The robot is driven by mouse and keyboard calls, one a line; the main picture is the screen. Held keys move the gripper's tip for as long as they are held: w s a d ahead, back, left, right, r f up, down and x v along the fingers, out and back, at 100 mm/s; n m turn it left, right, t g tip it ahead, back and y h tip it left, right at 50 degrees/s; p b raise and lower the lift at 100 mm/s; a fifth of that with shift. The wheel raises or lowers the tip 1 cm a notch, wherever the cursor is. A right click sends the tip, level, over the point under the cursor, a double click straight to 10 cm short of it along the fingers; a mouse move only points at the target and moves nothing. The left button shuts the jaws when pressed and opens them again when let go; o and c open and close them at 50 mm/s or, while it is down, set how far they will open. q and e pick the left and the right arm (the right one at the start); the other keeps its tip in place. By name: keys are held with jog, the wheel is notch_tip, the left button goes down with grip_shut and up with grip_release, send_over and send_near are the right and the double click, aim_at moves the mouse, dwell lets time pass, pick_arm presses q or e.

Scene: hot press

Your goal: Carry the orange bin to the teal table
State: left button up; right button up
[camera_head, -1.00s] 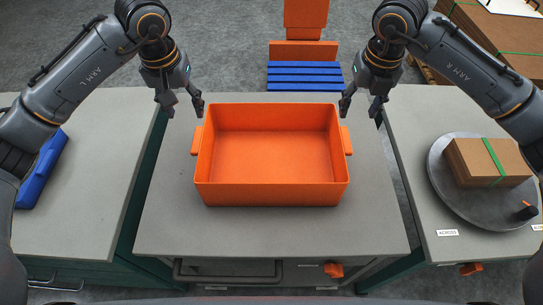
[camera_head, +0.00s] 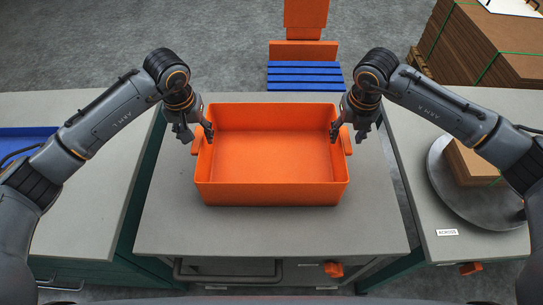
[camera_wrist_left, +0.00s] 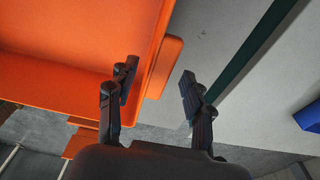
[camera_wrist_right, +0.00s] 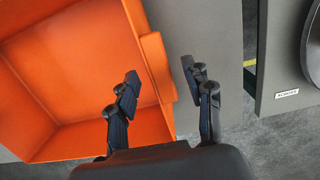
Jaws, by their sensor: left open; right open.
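The orange bin (camera_head: 270,192) sits upright and empty on the grey top of the middle table (camera_head: 270,230). It has a handle on each side. My left gripper (camera_head: 198,135) is open at the bin's left handle, one finger over the bin side and one outside. In the left wrist view the handle (camera_wrist_left: 165,66) lies between or just beyond the open fingers. My right gripper (camera_head: 348,133) is open at the right handle; the right wrist view shows that handle (camera_wrist_right: 158,68) between or just beyond its fingers.
The left table (camera_head: 75,200) holds a blue item (camera_head: 25,140), partly behind my arm. The right table (camera_head: 440,215) carries a round grey plate (camera_head: 470,205) with a cardboard stack (camera_head: 480,165). Cardboard piles (camera_head: 490,45) and a blue slatted thing (camera_head: 305,75) stand behind. Gaps separate the tables.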

pick_arm(q)
jog(key=shift+w+f, duration=0.2)
jog(key=shift+f, duration=1.05)
pick_arm(e)
jog(key=shift+w+f, duration=0.15)
jog(key=shift+f, duration=1.1)
pick_arm(q)
jog(key=shift+c, duration=0.2)
pick_arm(e)
jog(key=shift+c, duration=0.2)
pick_arm(q)
grip_shut()
pick_arm(e)
grip_shut()
pick_arm(q)
jog(key=shift+r, duration=0.1)
pick_arm(e)
jog(key=shift+r, duration=0.1)
